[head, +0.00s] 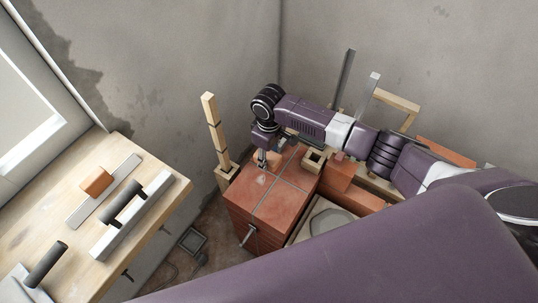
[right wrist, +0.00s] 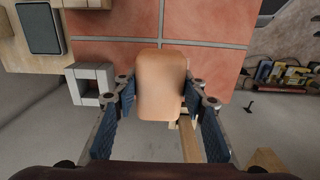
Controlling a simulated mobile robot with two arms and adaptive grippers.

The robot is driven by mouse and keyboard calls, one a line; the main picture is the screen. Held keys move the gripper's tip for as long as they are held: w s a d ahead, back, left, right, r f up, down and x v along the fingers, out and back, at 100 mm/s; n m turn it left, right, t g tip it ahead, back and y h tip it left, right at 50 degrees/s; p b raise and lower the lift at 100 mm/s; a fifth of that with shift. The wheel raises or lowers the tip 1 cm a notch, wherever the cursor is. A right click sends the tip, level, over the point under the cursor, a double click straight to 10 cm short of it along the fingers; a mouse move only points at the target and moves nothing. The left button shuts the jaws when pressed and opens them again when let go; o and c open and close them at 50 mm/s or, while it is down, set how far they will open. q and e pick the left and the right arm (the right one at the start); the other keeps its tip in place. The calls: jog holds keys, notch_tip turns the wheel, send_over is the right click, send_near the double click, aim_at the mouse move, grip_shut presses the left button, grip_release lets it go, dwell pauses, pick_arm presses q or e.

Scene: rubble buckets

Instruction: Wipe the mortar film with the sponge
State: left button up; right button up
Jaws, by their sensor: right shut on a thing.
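My right gripper (head: 263,162) is above the left part of a red tiled top (head: 279,190) with grey joints, on a block in the middle of the head view. In the right wrist view its fingers (right wrist: 166,95) are shut on the sides of an orange-tan sponge (right wrist: 160,85). The tiles (right wrist: 205,20) lie behind the sponge there; I cannot tell whether it touches them. A small pale patch (head: 261,179) shows on the tiles near the gripper, perhaps mortar film. The sponge is not clear in the head view. My left gripper is not in view.
An upright wooden post (head: 215,130) stands left of the tiled block. A small hollow block (head: 313,160) is to the gripper's right. Walls close the back.

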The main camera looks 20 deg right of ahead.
aim_at(259, 186)
pick_arm(q)
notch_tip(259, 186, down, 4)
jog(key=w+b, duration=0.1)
jog(key=b, duration=0.2)
pick_arm(e)
notch_tip(259, 186, down, 7)
jog(key=shift+r, duration=0.1)
jog(key=shift+s+a+r+p, duration=0.5)
jog(key=shift+a+r+p, duration=0.2)
jog(key=shift+p, duration=0.4)
jog(key=shift+s+a+p, duration=1)
jog(key=shift+a, duration=0.15)
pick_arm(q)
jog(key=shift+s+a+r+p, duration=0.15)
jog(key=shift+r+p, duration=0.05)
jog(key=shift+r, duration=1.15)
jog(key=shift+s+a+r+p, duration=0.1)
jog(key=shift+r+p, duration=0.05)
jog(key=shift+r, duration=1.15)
pick_arm(e)
jog(key=shift+s+a+f, duration=0.25)
jog(key=shift+s+a, duration=0.15)
jog(key=shift+a, duration=0.2)
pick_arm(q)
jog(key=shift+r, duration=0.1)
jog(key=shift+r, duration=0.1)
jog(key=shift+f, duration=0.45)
pick_arm(e)
jog(key=shift+f, duration=0.6)
